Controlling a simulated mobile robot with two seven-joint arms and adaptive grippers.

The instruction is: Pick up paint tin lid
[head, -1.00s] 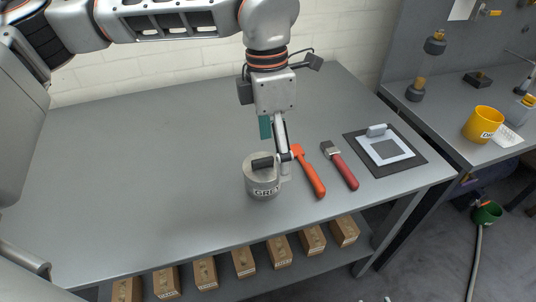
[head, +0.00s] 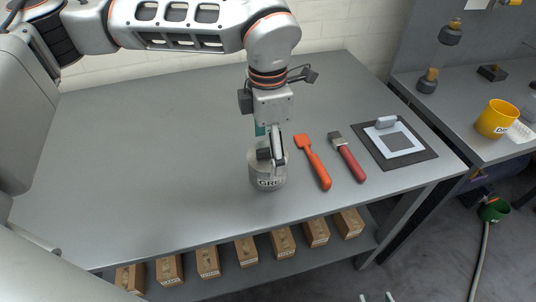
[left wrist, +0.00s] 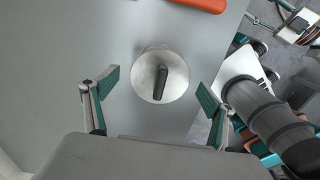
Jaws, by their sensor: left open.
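The paint tin (head: 268,180) stands upright on the grey table, with a partly readable label on its front. Its round grey lid (left wrist: 173,83) is on top and has a dark bar handle (left wrist: 160,82). My left gripper (head: 270,157) is above the tin and hides part of the lid in the head view. In the left wrist view its two teal-padded fingers (left wrist: 154,91) are wide apart, one to each side of the lid, with nothing between them held. My right gripper is not in view.
An orange scraper-like tool (head: 314,163) and a red-handled brush (head: 348,157) lie just right of the tin. A dark mat (head: 425,154) with a white sheet lies further right. The table (head: 150,150) is clear to the left.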

